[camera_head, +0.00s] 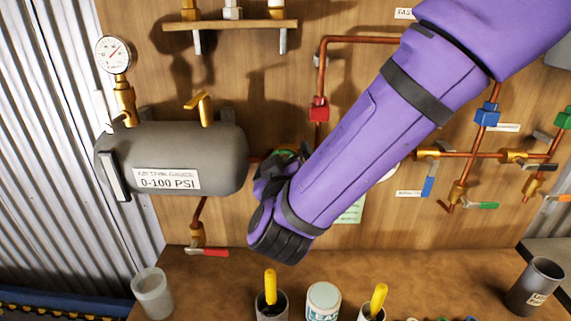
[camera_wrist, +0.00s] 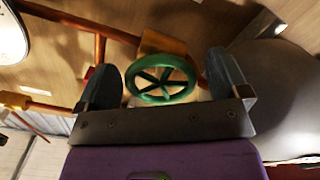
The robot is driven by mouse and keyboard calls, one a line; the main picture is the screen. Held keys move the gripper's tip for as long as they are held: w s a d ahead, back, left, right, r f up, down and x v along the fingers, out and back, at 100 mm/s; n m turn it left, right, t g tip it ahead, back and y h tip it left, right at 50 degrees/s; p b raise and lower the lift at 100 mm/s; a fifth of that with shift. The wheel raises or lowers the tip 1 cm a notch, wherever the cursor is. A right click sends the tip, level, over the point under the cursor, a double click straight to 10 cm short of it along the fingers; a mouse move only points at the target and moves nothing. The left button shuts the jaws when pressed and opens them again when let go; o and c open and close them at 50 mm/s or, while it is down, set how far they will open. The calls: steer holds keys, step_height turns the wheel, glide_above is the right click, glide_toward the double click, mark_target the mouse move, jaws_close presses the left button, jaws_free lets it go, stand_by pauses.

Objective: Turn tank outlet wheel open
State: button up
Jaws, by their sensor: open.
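The tank outlet wheel is a green spoked handwheel (camera_wrist: 161,79) on a brass valve body in the wrist view. In the head view only a sliver of green (camera_head: 285,154) shows, mostly hidden behind my purple arm. My gripper (camera_wrist: 165,84) is open, with one finger on each side of the wheel in the wrist picture. I see a gap between each finger and the rim; depth is hard to judge. The grey tank (camera_head: 172,150), labelled 0-100 PSI, is left of my gripper in the head view. It also fills the right of the wrist view (camera_wrist: 290,95).
Copper pipes with coloured valves run at right. Cups and a white jar (camera_head: 323,299) stand on the bench. A shelf (camera_head: 230,24) is above.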

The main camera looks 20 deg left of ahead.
steer(key=c, duration=0.9)
steer(key=shift+n, duration=0.4)
steer(key=n, duration=0.3)
steer(key=shift+n, duration=0.4)
steer(key=n, duration=1)
steer(key=shift+r+n, duration=0.1)
steer(key=shift+n, duration=0.3)
steer(key=n, duration=0.5)
